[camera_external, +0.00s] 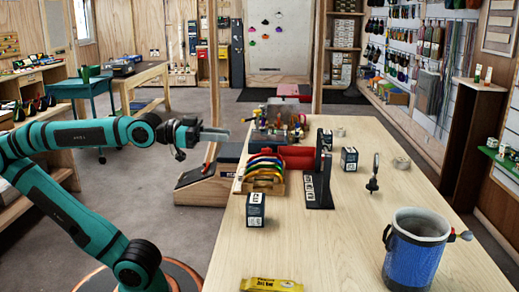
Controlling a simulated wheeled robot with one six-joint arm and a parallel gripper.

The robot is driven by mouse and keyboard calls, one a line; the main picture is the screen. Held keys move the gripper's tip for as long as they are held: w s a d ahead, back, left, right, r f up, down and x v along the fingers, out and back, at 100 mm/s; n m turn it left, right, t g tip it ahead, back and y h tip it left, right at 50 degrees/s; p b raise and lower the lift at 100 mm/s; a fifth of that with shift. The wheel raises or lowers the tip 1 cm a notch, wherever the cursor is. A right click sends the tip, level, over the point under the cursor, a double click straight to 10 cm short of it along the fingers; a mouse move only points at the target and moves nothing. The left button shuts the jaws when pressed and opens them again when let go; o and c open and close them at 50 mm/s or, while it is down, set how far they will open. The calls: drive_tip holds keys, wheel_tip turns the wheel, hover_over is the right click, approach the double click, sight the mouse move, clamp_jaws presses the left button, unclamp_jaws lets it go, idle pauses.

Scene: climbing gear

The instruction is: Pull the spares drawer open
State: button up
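My teal arm reaches in from the left, and my gripper (216,135) points right, in the air near the left edge of the wooden table (320,255). Its fingers are small and seen from the side, so I cannot tell whether they are open or shut. I see nothing held in it. No drawer is clearly marked as the spares drawer. A low dark and wooden unit (203,188) with a small pale label stands by the table's left side, below my gripper. I cannot tell whether it holds the drawer.
On the table are a rack of coloured curved pieces (264,175), a black upright stand (321,180), small boxes (255,210), a yellow bar packet (271,285) and a blue bucket (413,255). A teal table (84,88) stands behind left. Grey floor (165,235) is open left of the table.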

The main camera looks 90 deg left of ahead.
wheel_tip(320, 180, up, 11)
drive_tip(key=w+a+f+n+g+y, duration=0.1)
drive_tip(key=w+a+n+g, duration=0.3)
drive_tip(key=a, duration=0.4)
drive_tip(key=w+a+f+n+g+y, duration=0.1)
drive_tip(key=w+a+n+y, duration=0.1)
drive_tip(key=w+a+n, duration=0.35)
drive_tip(key=a+n+g+h, duration=0.1)
drive_tip(key=a+n+h, duration=0.15)
drive_tip(key=a, duration=1.85)
drive_tip(key=s+a+n, duration=0.1)
drive_tip(key=s+a, duration=0.2)
drive_tip(key=a, duration=0.3)
drive_tip(key=s+a+n+t, duration=0.1)
drive_tip(key=s+a+n, duration=0.15)
drive_tip(key=a, duration=0.35)
drive_tip(key=s+a+n, duration=0.1)
drive_tip(key=s+a, duration=0.3)
drive_tip(key=a, duration=0.2)
drive_tip(key=s+a+r+n+t, duration=0.2)
drive_tip(key=s+a+t, duration=0.1)
drive_tip(key=s+a, duration=1.15)
wheel_tip(320, 180, down, 42)
drive_tip(key=s+d, duration=0.1)
drive_tip(key=s, duration=0.1)
drive_tip(key=shift+m+h, duration=0.25)
drive_tip(key=x, duration=1.7)
drive_tip(key=shift+w+d+r, duration=0.15)
drive_tip(key=shift+w+r, duration=0.1)
